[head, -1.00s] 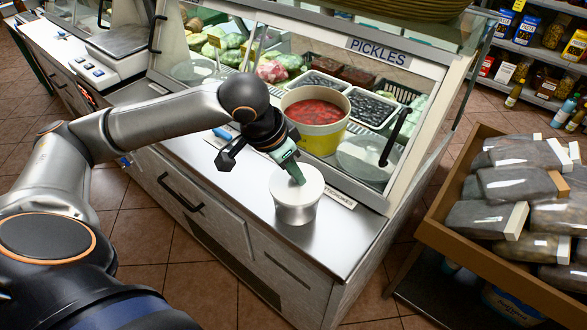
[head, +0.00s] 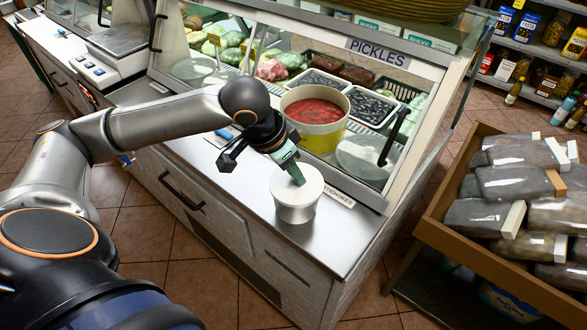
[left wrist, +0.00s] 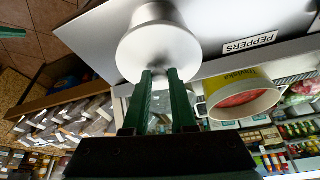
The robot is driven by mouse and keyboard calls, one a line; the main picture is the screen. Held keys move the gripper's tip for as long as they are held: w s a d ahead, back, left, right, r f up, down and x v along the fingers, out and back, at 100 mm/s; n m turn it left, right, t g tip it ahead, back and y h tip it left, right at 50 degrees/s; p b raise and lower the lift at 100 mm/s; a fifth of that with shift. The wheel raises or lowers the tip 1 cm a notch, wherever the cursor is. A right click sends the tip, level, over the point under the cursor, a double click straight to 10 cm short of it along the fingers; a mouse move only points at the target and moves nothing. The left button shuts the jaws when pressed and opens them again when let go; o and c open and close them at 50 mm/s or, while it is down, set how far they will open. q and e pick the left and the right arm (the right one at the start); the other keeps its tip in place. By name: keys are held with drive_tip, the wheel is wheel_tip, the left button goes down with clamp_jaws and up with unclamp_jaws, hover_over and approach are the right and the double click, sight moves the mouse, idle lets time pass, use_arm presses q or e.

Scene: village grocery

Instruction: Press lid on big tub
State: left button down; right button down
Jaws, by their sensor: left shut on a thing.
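The big tub (head: 296,211) is pale and tapered and stands upright near the counter's right end. The round white lid (head: 309,189) lies over its top and looks level. I cannot tell whether its rim is fully pressed down. My left gripper (head: 297,177) comes down from the left with green fingers touching the lid's middle. In the left wrist view the two fingers (left wrist: 160,76) meet the lid (left wrist: 150,48), with the tub (left wrist: 156,12) beyond it. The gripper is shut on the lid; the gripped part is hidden. My right gripper is out of view.
A yellow and white tub of red food (head: 322,141) stands behind, beside the glass case with black trays (head: 370,107). The steel counter (head: 233,166) is bare left of the big tub. A wooden crate of bags (head: 436,215) stands at right.

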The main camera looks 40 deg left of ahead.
use_arm(q)
drive_tip(key=shift+c, duration=0.9)
unclamp_jaws()
